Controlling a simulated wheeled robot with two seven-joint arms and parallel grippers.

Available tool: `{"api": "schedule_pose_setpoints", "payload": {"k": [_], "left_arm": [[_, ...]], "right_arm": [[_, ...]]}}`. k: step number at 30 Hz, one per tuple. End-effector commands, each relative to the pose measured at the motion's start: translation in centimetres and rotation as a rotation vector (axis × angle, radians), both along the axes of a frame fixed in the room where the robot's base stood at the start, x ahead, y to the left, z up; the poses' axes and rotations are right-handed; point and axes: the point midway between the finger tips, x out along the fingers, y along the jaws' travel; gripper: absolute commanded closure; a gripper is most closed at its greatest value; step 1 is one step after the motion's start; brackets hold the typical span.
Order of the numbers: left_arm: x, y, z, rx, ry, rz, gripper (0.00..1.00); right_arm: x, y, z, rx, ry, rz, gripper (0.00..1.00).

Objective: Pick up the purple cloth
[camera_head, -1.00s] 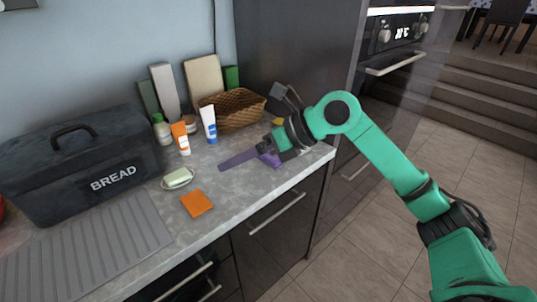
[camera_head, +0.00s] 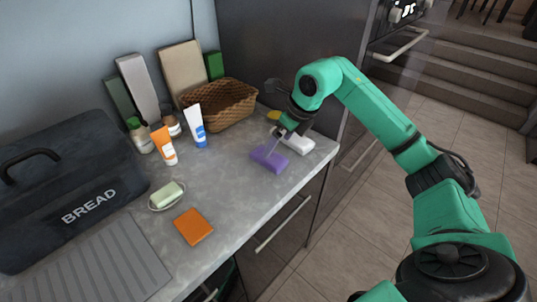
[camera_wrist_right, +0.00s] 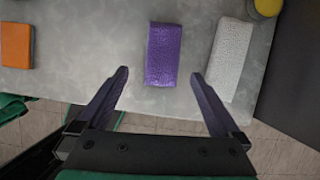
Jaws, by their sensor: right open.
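The purple cloth (camera_head: 268,160) is a folded, block-like pad lying on the grey counter near its front edge. In the right wrist view the purple cloth (camera_wrist_right: 164,53) sits upright in the picture, centred ahead of the two fingers. My right gripper (camera_head: 274,146) is just above and beside it in the head view. In the right wrist view my right gripper (camera_wrist_right: 160,77) is open, its fingertips spread either side of the cloth's near end, with nothing held. Whether the fingers are down at the cloth's height is hard to tell. My left gripper is not in view.
A white cloth (camera_head: 297,143) lies close to the right of the purple one. An orange cloth (camera_head: 194,227) and a soap on a dish (camera_head: 167,195) lie to the left. A wicker basket (camera_head: 219,104) and tubes stand behind. The bread box (camera_head: 65,190) is far left.

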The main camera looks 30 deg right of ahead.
Motion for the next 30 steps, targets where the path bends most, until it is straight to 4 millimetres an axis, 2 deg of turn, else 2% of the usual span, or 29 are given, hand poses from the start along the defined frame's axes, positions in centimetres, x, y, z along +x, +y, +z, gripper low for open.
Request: {"api": "schedule_pose_setpoints", "payload": {"k": [4, 9, 12, 19, 25, 26, 30], "left_arm": [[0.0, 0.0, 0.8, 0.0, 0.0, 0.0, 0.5], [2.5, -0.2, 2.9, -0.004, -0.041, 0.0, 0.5], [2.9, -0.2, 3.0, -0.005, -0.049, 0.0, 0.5], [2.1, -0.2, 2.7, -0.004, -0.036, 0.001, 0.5], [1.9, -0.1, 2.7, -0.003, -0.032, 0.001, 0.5], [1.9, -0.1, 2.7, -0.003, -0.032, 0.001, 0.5], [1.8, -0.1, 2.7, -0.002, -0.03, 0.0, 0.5]], "right_arm": [[0.8, 0.3, -1.7, 0.002, 0.002, 0.0, 0.0], [2.1, 0.8, -4.2, 0.004, 0.005, -0.001, 0.0], [2.6, 0.9, -5.8, 0.003, 0.002, -0.001, 0.0], [2.8, 0.9, -6.4, 0.001, -0.002, 0.0, 0.0], [2.8, 0.9, -6.3, 0.001, -0.002, 0.0, 0.77], [2.8, 0.9, -6.3, 0.001, -0.002, 0.0, 0.8], [2.8, 0.9, -6.3, 0.001, -0.002, 0.0, 0.81]]}}
